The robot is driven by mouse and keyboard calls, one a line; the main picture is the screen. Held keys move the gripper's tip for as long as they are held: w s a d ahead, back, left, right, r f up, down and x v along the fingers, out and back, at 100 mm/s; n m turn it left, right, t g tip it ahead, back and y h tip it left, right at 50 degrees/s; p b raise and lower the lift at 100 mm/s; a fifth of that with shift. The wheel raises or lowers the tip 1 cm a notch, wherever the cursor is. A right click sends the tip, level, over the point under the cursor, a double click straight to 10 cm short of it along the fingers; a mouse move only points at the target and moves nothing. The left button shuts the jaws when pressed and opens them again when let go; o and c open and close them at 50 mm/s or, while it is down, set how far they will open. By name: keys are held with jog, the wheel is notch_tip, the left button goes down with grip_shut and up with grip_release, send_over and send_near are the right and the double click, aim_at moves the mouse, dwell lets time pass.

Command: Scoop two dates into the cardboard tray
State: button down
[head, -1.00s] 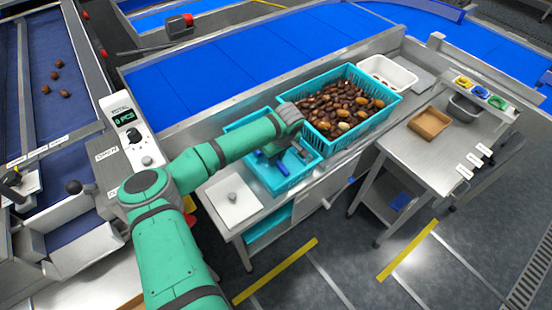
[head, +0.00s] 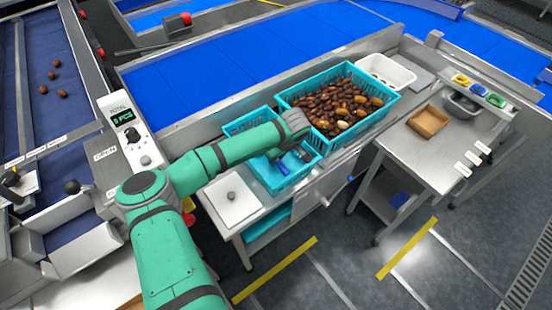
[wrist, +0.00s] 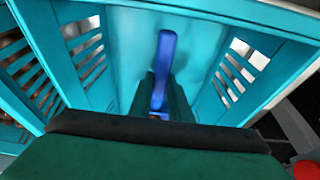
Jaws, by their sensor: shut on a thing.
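My gripper (wrist: 160,108) is shut on the blue handle (wrist: 164,62) of a tool, likely a scoop, inside the small teal crate (head: 298,179). In the wrist view the handle stands out between the two fingers; the tool's other end is hidden. In the head view my wrist covers part of this crate, and blue (head: 282,167) shows below it. The dates (head: 345,104) lie heaped in the large teal crate (head: 366,128) beside it. The cardboard tray (head: 428,122), brown and apparently empty, sits on the steel side table at the right.
A white bin (head: 390,72) stands behind the large crate. A rack with coloured items (head: 478,88) and a grey bowl (head: 465,106) are beyond the tray. A white plate with a knob (head: 232,197) is left of the small crate.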

jog(key=shift+t+y, duration=0.3)
jog(key=shift+t, duration=0.1)
jog(key=shift+s+d+r, duration=0.1)
jog(key=shift+r, duration=1.65)
jog(key=shift+s+d+r, duration=0.1)
jog(key=shift+r, duration=1.6)
jog(key=shift+s+r, duration=0.1)
jog(key=shift+r, duration=0.4)
jog(key=shift+s+d+r+t, duration=0.2)
jog(key=shift+s+d+r, duration=0.1)
jog(key=shift+r, duration=0.45)
jog(key=shift+s+d+r+t, duration=0.2)
jog(key=shift+s+r, duration=0.1)
jog(key=shift+r, duration=0.4)
jog(key=shift+w, duration=0.1)
jog(key=shift+w+a+f+g, duration=0.15)
jog(key=shift+w+a+f, duration=0.1)
jog(key=shift+f, duration=0.35)
jog(key=shift+w+a+f+g, duration=0.15)
jog(key=shift+a+f, duration=0.1)
jog(key=shift+f, duration=0.3)
jog(key=shift+w+f, duration=0.15)
jog(key=shift+f, duration=0.3)
